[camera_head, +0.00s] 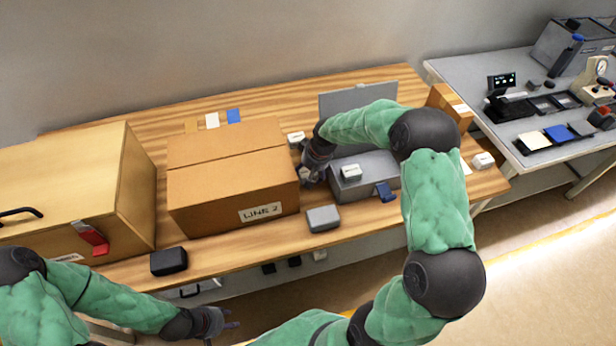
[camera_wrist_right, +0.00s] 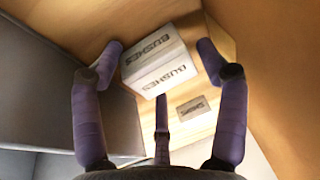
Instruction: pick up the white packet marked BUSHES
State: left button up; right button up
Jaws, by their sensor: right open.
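The white packet marked BUSHES (camera_wrist_right: 158,62) lies between the spread fingers of my right gripper (camera_wrist_right: 160,60) in the right wrist view. The fingers stand on both sides of it, and I cannot tell whether any touches it. In the head view a small white packet (camera_head: 296,137) shows just behind my right gripper (camera_head: 312,178), between the cardboard box and the grey box. Its marking cannot be read there. My left gripper (camera_head: 222,322) is open and empty, low in front of the table.
A cardboard box marked LINE 2 (camera_head: 225,190) stands left of my right gripper, and a grey box (camera_head: 372,185) stands right of it, with another white packet (camera_head: 351,172) on top. A small label (camera_wrist_right: 194,108) lies near the packet. A grey case (camera_head: 323,218) sits near the front edge.

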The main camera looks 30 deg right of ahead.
jog(key=c, duration=1)
jog(key=shift+c, duration=0.2)
